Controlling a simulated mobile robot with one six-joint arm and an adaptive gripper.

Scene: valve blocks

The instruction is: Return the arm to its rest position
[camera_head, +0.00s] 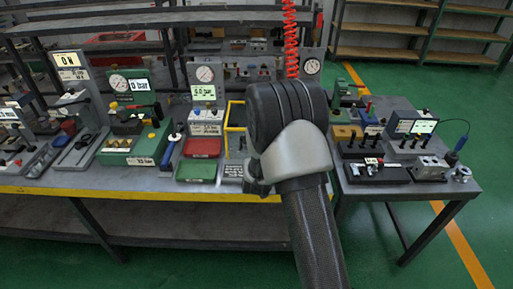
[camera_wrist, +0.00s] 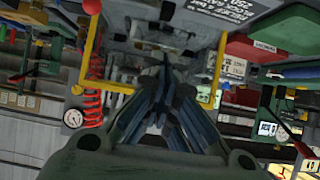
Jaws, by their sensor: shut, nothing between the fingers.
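My arm rises from the bottom of the head view, with its dark joint in front of the middle of the bench. The arm hides part of the bench and the yellow frame (camera_head: 229,128) behind it. I cannot make out my fingers clearly in the head view. In the wrist view my gripper (camera_wrist: 166,72) has its fingers together with nothing between them. The yellow frame's posts (camera_wrist: 90,62) stand on both sides beyond the fingers.
The grey bench (camera_head: 140,192) carries several valve blocks and gauges at left. Red and green trays (camera_head: 200,147) lie left of my arm. A second table (camera_head: 400,194) with fittings stands at right. A red coiled hose (camera_head: 291,40) hangs behind my arm. Green floor (camera_head: 460,75) is open at right.

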